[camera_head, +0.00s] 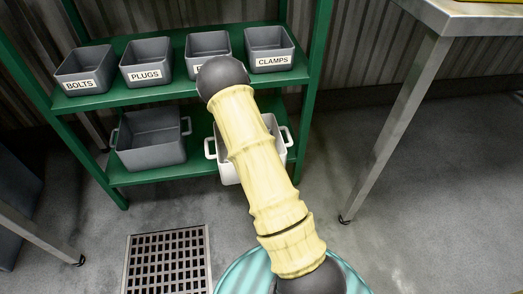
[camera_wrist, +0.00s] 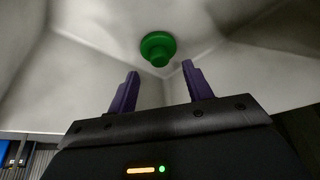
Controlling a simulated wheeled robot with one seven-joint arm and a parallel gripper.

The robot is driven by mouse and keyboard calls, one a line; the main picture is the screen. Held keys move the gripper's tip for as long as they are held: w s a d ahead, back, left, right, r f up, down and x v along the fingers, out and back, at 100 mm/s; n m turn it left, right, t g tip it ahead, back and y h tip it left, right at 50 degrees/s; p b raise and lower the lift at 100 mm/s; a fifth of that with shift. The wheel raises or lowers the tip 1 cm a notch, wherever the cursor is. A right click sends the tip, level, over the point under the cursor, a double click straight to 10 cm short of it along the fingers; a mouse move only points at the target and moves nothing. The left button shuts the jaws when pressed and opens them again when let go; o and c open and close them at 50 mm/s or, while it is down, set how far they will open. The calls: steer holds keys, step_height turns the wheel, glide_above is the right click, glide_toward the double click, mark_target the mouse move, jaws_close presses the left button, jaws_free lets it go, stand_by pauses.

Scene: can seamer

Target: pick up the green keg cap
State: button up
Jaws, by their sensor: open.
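The green keg cap (camera_wrist: 158,48) shows in the wrist view, lying inside a white bin, just beyond my fingertips. It looks like a round disc with a smaller round knob. My gripper (camera_wrist: 160,70) has two purple fingers, spread apart with nothing between them, pointing toward the cap. The cap appears apart from both fingers. In the head view the white bin (camera_head: 228,170) stands on the lower green shelf, mostly hidden behind my arm; the cap and my gripper are hidden there.
The green shelf unit (camera_head: 160,176) holds small grey bins labelled BOLTS (camera_head: 83,70), PLUGS (camera_head: 146,62) and CLAMPS (camera_head: 269,48), plus one with its label covered. A larger empty grey bin (camera_head: 150,138) stands left of the white bin. A metal table (camera_head: 392,125) is at right. A floor grate (camera_head: 167,262) lies in front.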

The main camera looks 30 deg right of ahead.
steer(key=b+x, duration=0.1)
steer(key=x, duration=0.3)
steer(key=shift+b, duration=0.3)
steer(key=shift+r, duration=0.1)
steer(key=shift+c, duration=0.2)
steer(key=c, duration=1)
